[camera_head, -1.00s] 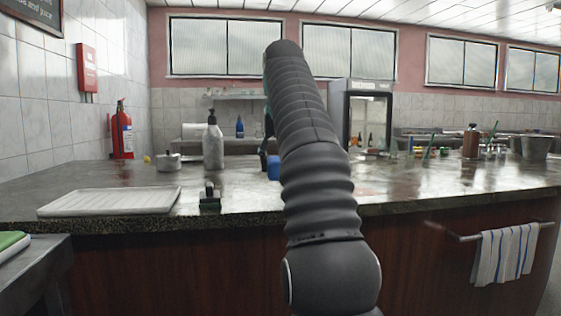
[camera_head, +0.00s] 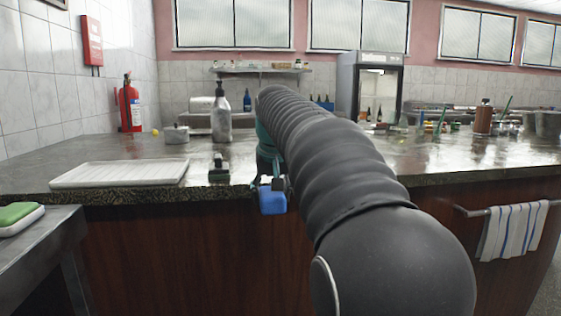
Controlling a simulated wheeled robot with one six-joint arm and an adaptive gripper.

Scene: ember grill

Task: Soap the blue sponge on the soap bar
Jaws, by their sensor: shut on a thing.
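My gripper (camera_head: 268,183) is shut on the blue sponge (camera_head: 272,201), at the front edge of the counter. The sponge hangs below the fingers, in front of the dark wood panel. Part of the gripper is hidden behind my arm. A green bar (camera_head: 16,212), which looks like the soap bar, lies on a white dish (camera_head: 27,221) on a grey side table at the far left. The sponge is well to the right of it and apart from it.
A white ribbed tray (camera_head: 120,174) lies on the counter, with a small dark green item (camera_head: 219,170) beside it. A pump bottle (camera_head: 221,119) and a small pot (camera_head: 176,135) stand behind. The grey side table (camera_head: 45,238) juts out at left. A striped towel (camera_head: 515,232) hangs at right.

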